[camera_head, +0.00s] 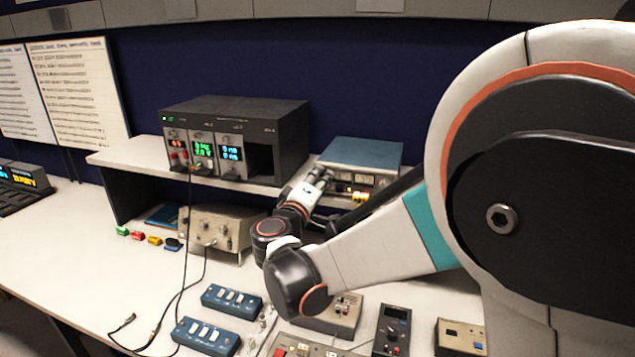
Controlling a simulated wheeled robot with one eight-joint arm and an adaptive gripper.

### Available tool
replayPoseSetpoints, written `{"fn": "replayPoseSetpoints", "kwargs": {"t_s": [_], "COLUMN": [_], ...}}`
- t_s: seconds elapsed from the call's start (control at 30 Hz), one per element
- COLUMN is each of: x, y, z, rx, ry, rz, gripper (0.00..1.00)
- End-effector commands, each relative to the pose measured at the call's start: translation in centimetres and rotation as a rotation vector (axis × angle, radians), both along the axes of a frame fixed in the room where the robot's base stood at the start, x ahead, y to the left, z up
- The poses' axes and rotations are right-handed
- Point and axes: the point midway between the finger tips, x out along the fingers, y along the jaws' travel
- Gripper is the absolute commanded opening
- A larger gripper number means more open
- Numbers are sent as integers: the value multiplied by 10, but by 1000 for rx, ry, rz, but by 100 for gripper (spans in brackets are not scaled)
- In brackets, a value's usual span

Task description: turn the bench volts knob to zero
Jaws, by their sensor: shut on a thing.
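The bench unit (362,153) is a box with a blue top and a pale front with small meters and lit orange parts. It stands on the raised shelf right of centre. My gripper (322,176) is at the left end of its front panel, shut on what appears to be the volts knob. The knob itself is hidden by the fingers, so its pointer and setting cannot be read.
A black rack (235,115) with green and blue displays stands left on the same shelf (115,157). Below are a beige box (215,228), blue switch boxes (232,300), a black meter (392,330) and loose cables. The desk's left part is mostly clear.

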Motion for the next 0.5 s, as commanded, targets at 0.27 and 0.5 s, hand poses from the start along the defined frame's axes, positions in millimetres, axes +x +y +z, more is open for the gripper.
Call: {"fn": "replayPoseSetpoints", "kwargs": {"t_s": [0.27,0.5], "x": [0,0], "y": [1,1], "z": [-1,-1], "rx": [-242,-447], "ry": [98,183], "rz": [3,4], "gripper": [0,0]}}
